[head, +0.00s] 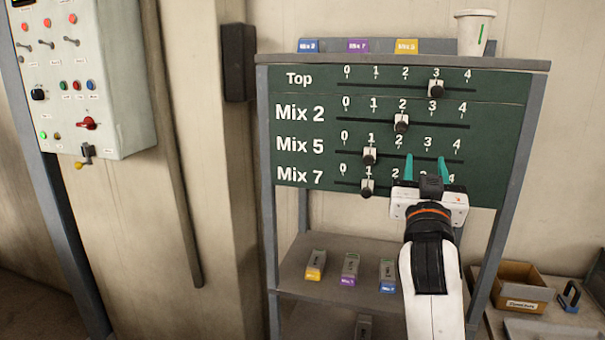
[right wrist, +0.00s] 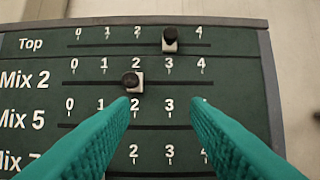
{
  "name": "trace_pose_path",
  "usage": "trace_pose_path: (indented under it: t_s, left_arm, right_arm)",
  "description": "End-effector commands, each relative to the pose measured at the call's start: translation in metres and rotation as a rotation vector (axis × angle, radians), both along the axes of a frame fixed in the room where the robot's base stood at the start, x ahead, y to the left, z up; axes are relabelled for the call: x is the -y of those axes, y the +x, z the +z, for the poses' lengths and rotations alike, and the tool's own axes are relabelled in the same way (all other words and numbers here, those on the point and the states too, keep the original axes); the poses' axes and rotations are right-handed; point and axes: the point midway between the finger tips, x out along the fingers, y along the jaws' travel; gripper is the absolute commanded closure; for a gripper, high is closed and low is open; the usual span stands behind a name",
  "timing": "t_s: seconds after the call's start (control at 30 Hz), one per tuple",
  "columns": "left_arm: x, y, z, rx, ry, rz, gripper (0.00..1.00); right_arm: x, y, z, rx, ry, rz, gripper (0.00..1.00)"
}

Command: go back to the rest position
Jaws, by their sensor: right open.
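The green slider panel (head: 315,98) hangs on the front of a grey metal rack. My right gripper (head: 425,160) is in front of its lower right part, teal fingers apart with nothing between them. In the right wrist view the open fingers (right wrist: 162,102) frame the Mix 5 scale around 2 to 4. The Top knob (head: 436,89) stands at 3, the Mix 2 knob (head: 401,123) at 2, the Mix 5 knob (head: 369,156) at 1 and the Mix 7 knob (head: 367,188) at 1. My left gripper is not in view.
A white cup (head: 474,33) stands on the rack's top. Labelled packs (head: 316,265) lie on the shelf below the panel. A cardboard box (head: 522,287) is at lower right. A control box (head: 85,75) with switches hangs on the left wall.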

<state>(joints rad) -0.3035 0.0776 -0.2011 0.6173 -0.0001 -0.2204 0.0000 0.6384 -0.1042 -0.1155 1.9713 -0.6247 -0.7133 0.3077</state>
Motion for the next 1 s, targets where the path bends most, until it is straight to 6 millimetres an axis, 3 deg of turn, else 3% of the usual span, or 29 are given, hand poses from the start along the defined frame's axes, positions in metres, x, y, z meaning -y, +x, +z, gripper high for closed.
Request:
trace_pose_path:
  t_s: [0.37, 0.63, 0.77, 1.0]
  left_arm:
    - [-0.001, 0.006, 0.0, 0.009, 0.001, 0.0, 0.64]
    - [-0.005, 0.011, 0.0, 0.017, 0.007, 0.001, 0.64]
    - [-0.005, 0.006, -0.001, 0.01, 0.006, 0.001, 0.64]
    - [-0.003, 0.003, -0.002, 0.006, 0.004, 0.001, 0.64]
  right_arm:
    - [-0.009, 0.026, -0.053, -0.108, -0.028, 0.029, 0.57]
    - [-0.019, 0.051, -0.128, -0.249, -0.058, 0.069, 0.57]
    - [-0.025, 0.062, -0.187, -0.352, -0.074, 0.098, 0.57]
    - [-0.037, 0.06, -0.348, -0.619, -0.101, 0.173, 0.57]
